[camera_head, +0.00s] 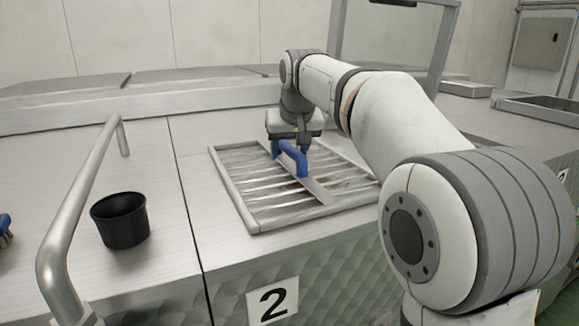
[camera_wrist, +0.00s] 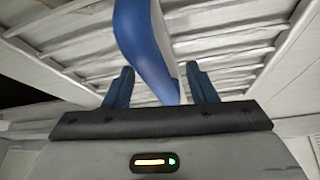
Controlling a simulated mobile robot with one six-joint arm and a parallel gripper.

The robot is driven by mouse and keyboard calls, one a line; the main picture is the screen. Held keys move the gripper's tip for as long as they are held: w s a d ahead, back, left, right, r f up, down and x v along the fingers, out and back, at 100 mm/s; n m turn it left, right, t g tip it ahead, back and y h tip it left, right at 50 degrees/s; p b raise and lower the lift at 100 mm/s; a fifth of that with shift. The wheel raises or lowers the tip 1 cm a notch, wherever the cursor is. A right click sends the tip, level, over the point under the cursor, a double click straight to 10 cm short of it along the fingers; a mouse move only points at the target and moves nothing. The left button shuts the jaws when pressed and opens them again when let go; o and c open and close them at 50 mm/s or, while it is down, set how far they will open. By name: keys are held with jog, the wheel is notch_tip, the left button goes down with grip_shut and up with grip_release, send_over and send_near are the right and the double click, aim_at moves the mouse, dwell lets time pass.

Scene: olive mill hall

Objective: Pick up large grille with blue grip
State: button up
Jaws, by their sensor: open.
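The large metal grille (camera_head: 257,217) lies on the steel worktop, with parallel bars inside a square frame. Its blue grip (camera_head: 292,158) stands up from a flat plate across the middle. My gripper (camera_head: 290,146) is at the blue grip, pointing down from above. In the wrist view the blue grip (camera_wrist: 147,45) passes between the two open fingers of my gripper (camera_wrist: 161,88), with gaps visible on both sides. The grille bars (camera_wrist: 75,40) show behind it. My arm hides the grille's right corner in the head view.
A black cup (camera_head: 120,222) stands on the worktop at left, beside a metal rail (camera_head: 80,205). Part of a blue brush (camera_head: 5,228) shows at the left edge. A label with "2" (camera_head: 272,302) is on the front panel. A transparent panel (camera_head: 388,38) stands behind my arm.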

jog(key=shift+c, duration=0.4)
grip_shut()
dwell(0.9)
jog(key=shift+r, duration=0.1)
